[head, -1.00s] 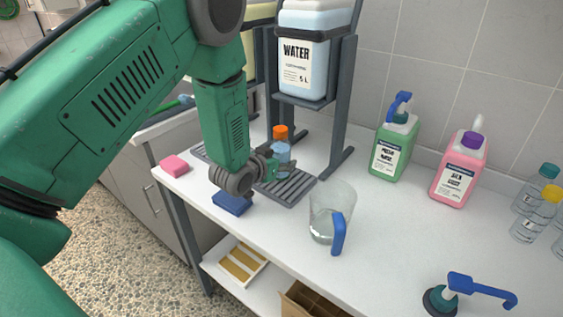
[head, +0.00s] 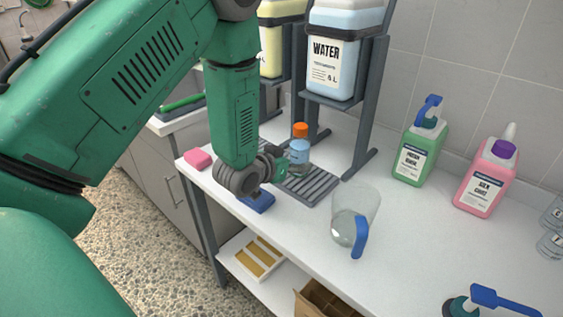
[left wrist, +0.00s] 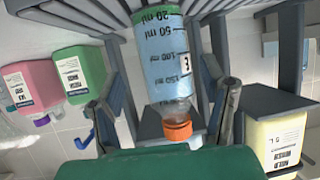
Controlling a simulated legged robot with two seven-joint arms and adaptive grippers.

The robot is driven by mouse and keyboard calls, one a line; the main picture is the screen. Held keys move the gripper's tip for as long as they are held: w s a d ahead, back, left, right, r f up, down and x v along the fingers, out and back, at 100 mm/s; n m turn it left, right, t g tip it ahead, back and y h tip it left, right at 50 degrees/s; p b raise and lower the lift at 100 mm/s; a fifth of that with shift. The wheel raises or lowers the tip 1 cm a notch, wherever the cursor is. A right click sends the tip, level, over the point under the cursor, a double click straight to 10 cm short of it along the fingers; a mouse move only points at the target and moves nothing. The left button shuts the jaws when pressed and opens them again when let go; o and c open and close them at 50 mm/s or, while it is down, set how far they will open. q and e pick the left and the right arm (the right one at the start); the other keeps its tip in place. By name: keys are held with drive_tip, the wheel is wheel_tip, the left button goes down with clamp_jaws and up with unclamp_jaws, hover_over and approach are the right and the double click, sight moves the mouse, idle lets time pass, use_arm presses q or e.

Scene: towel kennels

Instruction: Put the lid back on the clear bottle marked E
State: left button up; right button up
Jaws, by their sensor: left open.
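The clear bottle marked E (head: 299,157) stands upright on the slatted grey rack, with blue liquid inside. The orange lid (head: 300,129) sits on its mouth; whether it is screwed tight I cannot tell. My left gripper (head: 276,164) is open and empty, just left of the bottle's body. In the left wrist view, which is upside down, the bottle (left wrist: 165,60) shows its volume marks and E label, with the orange lid (left wrist: 177,130) at its lower end. The bottle appears between the spread fingers (left wrist: 166,108). My right gripper is out of view.
The slatted rack (head: 318,187) lies before the dark stand with the WATER tank (head: 333,62). A blue sponge (head: 258,203) lies under my gripper, a pink one (head: 197,159) to its left. A blue-handled jug (head: 350,225) stands right. Green (head: 415,155) and pink (head: 485,180) bottles stand behind.

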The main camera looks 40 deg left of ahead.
use_arm(q)
drive_tip(key=v, duration=0.7)
drive_tip(key=shift+a, duration=0.1)
drive_tip(key=shift+s, duration=0.1)
